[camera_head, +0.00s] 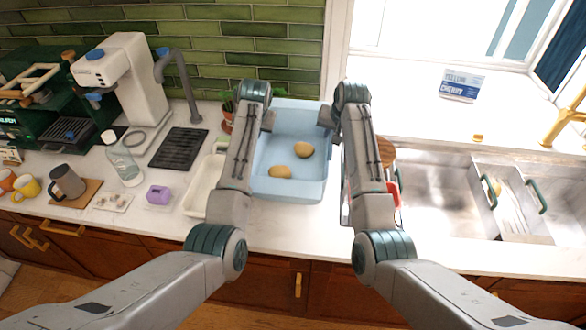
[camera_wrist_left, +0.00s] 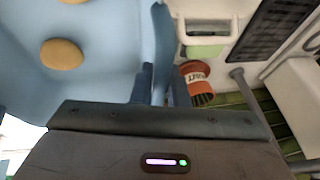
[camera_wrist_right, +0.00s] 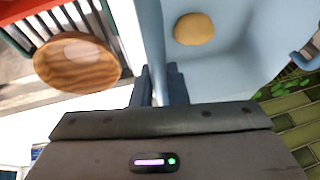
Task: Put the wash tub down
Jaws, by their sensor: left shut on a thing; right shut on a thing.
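The light blue wash tub (camera_head: 290,188) is between my two arms at the counter in the head view, with two tan potato-like items (camera_head: 303,150) inside it. My left gripper (camera_head: 268,121) is shut on the tub's left wall; the left wrist view shows the fingers (camera_wrist_left: 158,85) on both sides of that wall. My right gripper (camera_head: 326,117) is shut on the tub's right wall, and the right wrist view shows its fingers (camera_wrist_right: 160,85) around it. The tub looks about level. I cannot tell whether its underside touches the counter.
A white tray (camera_head: 197,190) stands close left of the tub. A plant pot (camera_head: 227,122) is behind it. A round wooden board (camera_wrist_right: 78,62) and a red rack (camera_head: 393,192) are close on the right, before the steel sink (camera_head: 440,200).

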